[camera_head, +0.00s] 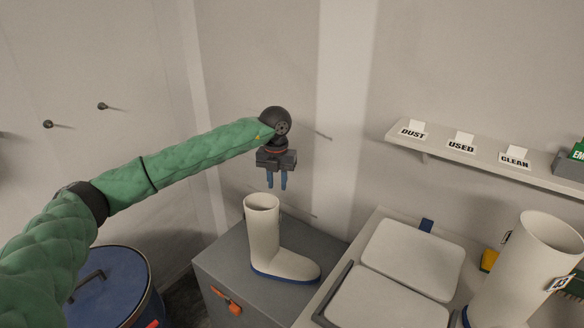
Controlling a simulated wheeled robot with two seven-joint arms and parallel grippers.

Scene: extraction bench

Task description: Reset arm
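My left arm, in a green quilted sleeve, reaches in from the left. Its gripper (277,184) points down with two blue fingers. The fingers stand apart with a gap between them, and nothing is held. The gripper hangs above a white boot (262,235) with a blue sole, apart from it. The boot stands upright on a grey cabinet (222,268). My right gripper is not in view.
A second white boot (530,265) stands at the right by two pale pads (412,258) on a bench. A shelf (440,146) carries labels DUST, USED and CLEAN. A blue lidded drum (120,285) is at lower left. Pegs (48,124) stick out of the left wall.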

